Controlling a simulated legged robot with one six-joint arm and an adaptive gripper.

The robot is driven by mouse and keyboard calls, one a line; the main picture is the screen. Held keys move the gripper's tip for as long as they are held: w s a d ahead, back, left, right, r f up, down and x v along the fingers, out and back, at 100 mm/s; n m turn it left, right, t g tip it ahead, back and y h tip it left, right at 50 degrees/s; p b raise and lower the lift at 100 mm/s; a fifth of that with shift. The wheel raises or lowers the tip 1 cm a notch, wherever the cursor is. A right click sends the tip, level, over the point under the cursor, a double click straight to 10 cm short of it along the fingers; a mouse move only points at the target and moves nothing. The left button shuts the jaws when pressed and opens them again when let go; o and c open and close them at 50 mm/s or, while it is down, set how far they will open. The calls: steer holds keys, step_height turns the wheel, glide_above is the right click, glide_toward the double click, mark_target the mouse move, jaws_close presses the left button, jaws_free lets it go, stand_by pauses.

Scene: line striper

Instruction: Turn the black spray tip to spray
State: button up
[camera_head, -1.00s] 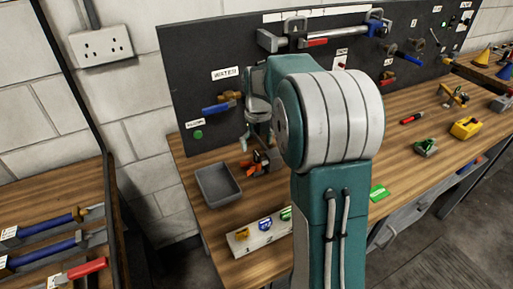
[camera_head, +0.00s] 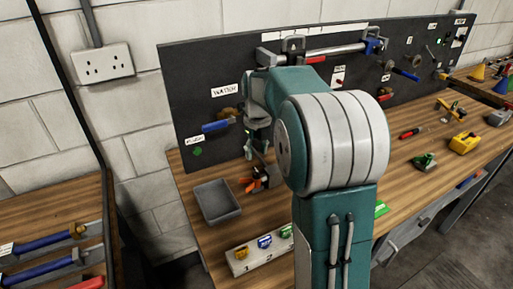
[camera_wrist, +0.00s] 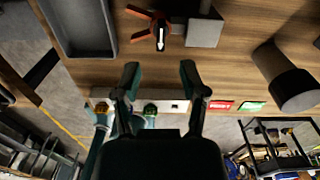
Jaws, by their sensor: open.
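The black spray tip (camera_wrist: 160,33) shows in the wrist view at the top centre, with a white arrow mark on it. In the head view the orange and black assembly (camera_head: 258,181) stands on the bench, partly hidden behind my arm. My gripper (camera_wrist: 160,75) is open and empty, and its two fingers appear below the tip in the wrist view. In the head view my gripper (camera_head: 257,145) hangs near the assembly; its fingertips are hard to make out.
A grey tray (camera_head: 205,215) lies left of the assembly. A white numbered rack (camera_head: 250,262) with coloured pieces stands at the bench front. The black tool board (camera_head: 180,105) rises behind. In the wrist view, a dark cylinder (camera_wrist: 290,85) lies to the right.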

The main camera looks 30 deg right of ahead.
mark_target(256, 169)
steer(key=n, duration=0.6)
steer(key=shift+r, duration=0.25)
steer(key=n, duration=0.3)
steer(key=shift+r+n, duration=0.15)
steer(key=shift+n, duration=0.25)
steer(key=n, duration=0.4)
steer(key=shift+r, duration=0.15)
steer(key=n, duration=0.4)
steer(key=shift+r, duration=0.2)
steer(key=n, duration=0.3)
steer(key=shift+r+n, duration=0.1)
steer(key=shift+n, duration=0.3)
steer(key=n, duration=0.4)
steer(key=shift+d+r, duration=0.1)
steer(key=shift+r, duration=0.1)
steer(key=n, duration=0.4)
steer(key=shift+r, duration=0.15)
steer(key=n, duration=0.5)
steer(key=shift+r, duration=0.2)
steer(key=shift+f, duration=5)
